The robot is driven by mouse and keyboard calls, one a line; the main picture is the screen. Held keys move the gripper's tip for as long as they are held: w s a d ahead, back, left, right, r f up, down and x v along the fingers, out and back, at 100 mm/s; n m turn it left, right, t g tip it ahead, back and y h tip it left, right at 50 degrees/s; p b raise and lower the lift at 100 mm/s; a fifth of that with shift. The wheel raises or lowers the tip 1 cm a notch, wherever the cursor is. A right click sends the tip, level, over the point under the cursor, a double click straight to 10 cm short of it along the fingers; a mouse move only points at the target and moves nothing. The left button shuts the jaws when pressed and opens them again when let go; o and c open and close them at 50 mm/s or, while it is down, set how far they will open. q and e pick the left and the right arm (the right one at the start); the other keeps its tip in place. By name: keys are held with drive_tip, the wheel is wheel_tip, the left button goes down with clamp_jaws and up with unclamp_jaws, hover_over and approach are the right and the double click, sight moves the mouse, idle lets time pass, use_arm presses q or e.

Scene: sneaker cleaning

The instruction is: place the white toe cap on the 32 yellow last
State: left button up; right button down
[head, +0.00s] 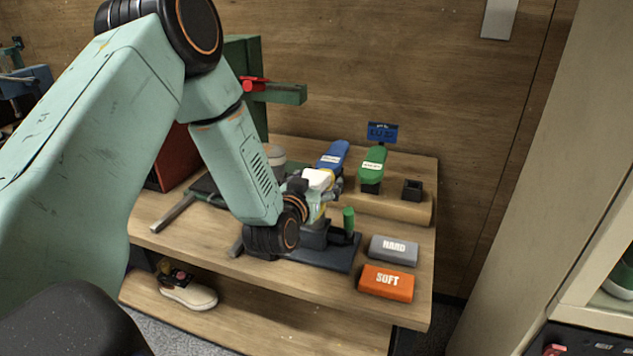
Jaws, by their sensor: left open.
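The white toe cap (318,179) shows at the middle of the bench, at the top of the yellow last (316,211). Only a narrow strip of the yellow last shows beside my gripper, and its number cannot be read. The cap seems to rest on the last, but the contact is hidden. My left gripper (322,186) reaches in from the left and is open, with its dark fingers around or close beside the cap. My left wrist hides part of the last and its stand. My right gripper is not in view.
A blue last (333,154) and a green last (373,165) stand behind on a raised wooden shelf, beside an empty dark holder (412,189). A green-handled clamp (348,220) stands on the dark base. Grey HARD (393,249) and orange SOFT (386,283) blocks lie front right.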

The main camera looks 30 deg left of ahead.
use_arm(q)
drive_tip(key=shift+s+a, duration=0.1)
drive_tip(key=shift+a, duration=0.1)
drive_tip(key=v, duration=1.2)
drive_tip(key=shift+d+p, duration=0.25)
drive_tip(key=shift+p, duration=0.1)
drive_tip(key=shift+a, duration=0.1)
